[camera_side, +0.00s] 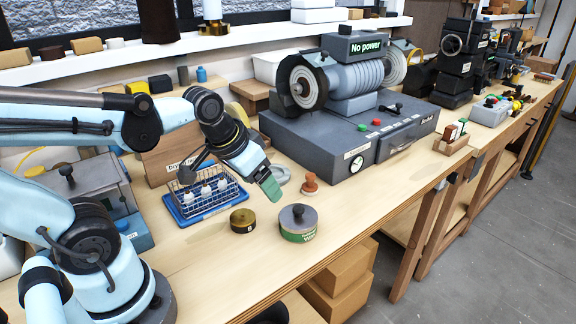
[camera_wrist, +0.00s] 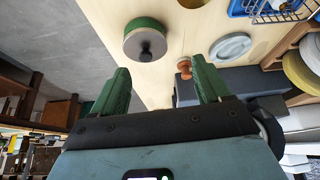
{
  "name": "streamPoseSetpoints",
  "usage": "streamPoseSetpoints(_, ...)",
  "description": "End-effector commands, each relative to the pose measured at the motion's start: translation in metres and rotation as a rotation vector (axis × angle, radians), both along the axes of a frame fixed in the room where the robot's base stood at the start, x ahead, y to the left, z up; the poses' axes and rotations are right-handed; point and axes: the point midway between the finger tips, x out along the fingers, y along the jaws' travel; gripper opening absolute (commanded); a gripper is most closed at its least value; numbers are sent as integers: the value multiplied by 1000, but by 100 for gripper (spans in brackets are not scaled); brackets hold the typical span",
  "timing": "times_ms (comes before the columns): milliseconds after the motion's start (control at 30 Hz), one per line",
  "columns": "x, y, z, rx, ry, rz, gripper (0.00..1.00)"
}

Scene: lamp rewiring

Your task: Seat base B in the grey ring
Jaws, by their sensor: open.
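My gripper (camera_side: 271,190) is open and empty above the bench; its two green fingers (camera_wrist: 160,70) stand wide apart in the wrist view. A grey ring (camera_wrist: 230,46) lies flat on the bench, partly behind my gripper in the side view (camera_side: 283,173). A small orange-brown knobbed piece (camera_side: 310,184) stands beside the ring and also shows in the wrist view (camera_wrist: 184,66). A low brass-coloured round piece (camera_side: 243,221) sits nearer the bench's front. A larger green-banded round piece with a dark knob (camera_side: 298,226) stands to its right. I can read no letter B on any piece.
A blue tray (camera_side: 176,214) with a wire rack of white bulbs stands left of the ring. A large grey machine (camera_side: 330,140) marked "No power" stands behind. The bench's front edge lies just past the green-banded piece. Bare wood surrounds the round pieces.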

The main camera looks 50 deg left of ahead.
Motion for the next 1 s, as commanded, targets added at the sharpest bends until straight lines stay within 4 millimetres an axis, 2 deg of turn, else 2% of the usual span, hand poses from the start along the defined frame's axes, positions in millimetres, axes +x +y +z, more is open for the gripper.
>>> streamPoseSetpoints(200,-1,37,-18,-34,248,124,77)
streamPoseSetpoints(400,-7,58,-31,-71,407,197,77)
streamPoseSetpoints(767,-9,64,-45,-86,461,218,77)
streamPoseSetpoints(1000,-9,64,-65,-86,459,217,77)
